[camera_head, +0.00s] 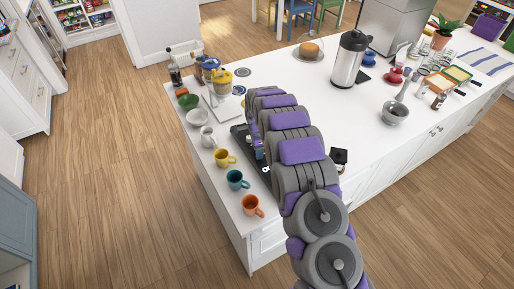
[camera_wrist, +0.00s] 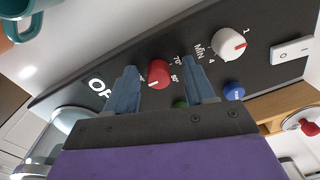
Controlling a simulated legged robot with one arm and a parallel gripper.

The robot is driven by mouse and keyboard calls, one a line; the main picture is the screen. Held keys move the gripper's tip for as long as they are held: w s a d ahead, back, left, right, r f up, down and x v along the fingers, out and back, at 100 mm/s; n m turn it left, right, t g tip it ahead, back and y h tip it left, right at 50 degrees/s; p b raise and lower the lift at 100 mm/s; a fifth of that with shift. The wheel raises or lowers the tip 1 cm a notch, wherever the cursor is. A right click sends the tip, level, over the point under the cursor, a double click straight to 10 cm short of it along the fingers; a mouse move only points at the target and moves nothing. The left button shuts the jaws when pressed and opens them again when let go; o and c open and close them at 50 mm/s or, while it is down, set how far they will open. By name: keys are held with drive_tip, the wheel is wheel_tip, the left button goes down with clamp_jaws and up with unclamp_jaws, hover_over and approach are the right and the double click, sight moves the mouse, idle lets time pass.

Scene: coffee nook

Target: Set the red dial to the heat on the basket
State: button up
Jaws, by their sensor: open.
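The red dial (camera_wrist: 159,74) sits on a dark panel (camera_wrist: 120,72) in the wrist view. A white mark on it points down and left in the picture. The numbers 70° and 90° are printed to its right, and large white letters, partly hidden, to its left. My gripper (camera_wrist: 160,64) is open, with one finger on each side of the dial; I cannot tell whether either touches it. In the head view, my arm partly hides the black machine (camera_head: 240,133) on the counter. I cannot make out a basket or a heat written on one.
A white dial (camera_wrist: 228,44), blue button (camera_wrist: 234,91) and white switch (camera_wrist: 293,51) share the panel. A teal mug (camera_head: 236,179), yellow mug (camera_head: 223,158) and orange mug (camera_head: 251,205) stand along the counter's left edge. A steel flask (camera_head: 350,58) stands farther back.

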wheel_tip(320, 180, up, 17)
drive_tip(key=shift+s+r, duration=0.15)
drive_tip(key=shift+s, duration=0.1)
idle(0.4)
